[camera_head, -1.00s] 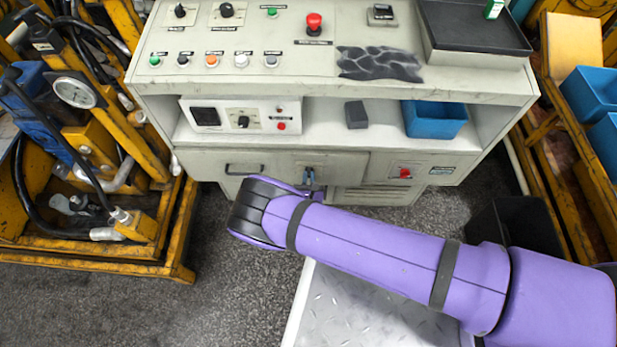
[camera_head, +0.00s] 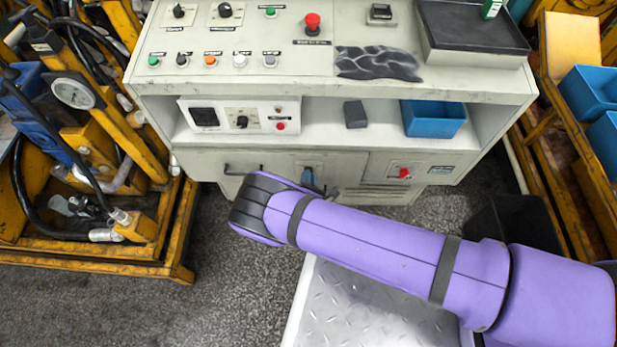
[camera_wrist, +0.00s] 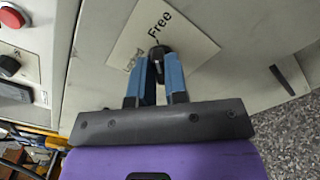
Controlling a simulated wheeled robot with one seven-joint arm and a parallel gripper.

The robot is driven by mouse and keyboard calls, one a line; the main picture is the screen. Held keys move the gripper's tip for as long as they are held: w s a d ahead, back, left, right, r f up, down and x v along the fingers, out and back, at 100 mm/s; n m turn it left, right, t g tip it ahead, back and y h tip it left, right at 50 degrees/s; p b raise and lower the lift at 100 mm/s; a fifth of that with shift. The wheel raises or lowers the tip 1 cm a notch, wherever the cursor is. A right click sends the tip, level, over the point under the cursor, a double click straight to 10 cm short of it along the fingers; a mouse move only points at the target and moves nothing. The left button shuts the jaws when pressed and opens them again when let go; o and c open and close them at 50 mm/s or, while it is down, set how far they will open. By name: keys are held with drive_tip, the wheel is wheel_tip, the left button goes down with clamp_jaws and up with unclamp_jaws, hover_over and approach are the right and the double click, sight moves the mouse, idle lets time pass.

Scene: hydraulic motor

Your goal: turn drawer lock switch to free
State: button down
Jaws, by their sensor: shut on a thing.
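The drawer lock switch (camera_wrist: 160,51) is a small dark knob on a pale label plate (camera_wrist: 190,28) marked "Free" and "Locked". In the wrist view my gripper (camera_wrist: 162,60) has its two blue fingers on either side of the knob, shut on it. The knob's pointer lies near the "Free" side, but its exact angle is partly hidden by the fingers. In the head view my gripper's blue fingertips (camera_head: 308,177) show at the drawer front (camera_head: 270,165); the switch is hidden there behind my arm.
The drawer handle (camera_head: 243,169) is left of the fingers, and a red switch (camera_head: 404,173) is to the right. A blue bin (camera_head: 434,118) and a dark block (camera_head: 355,114) sit on the shelf above. A yellow-framed machine (camera_head: 100,180) stands at left.

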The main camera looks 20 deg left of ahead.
drive_tip(key=shift+m, duration=0.3)
drive_tip(key=c, duration=1.1)
unclamp_jaws()
drive_tip(key=shift+c, duration=0.2)
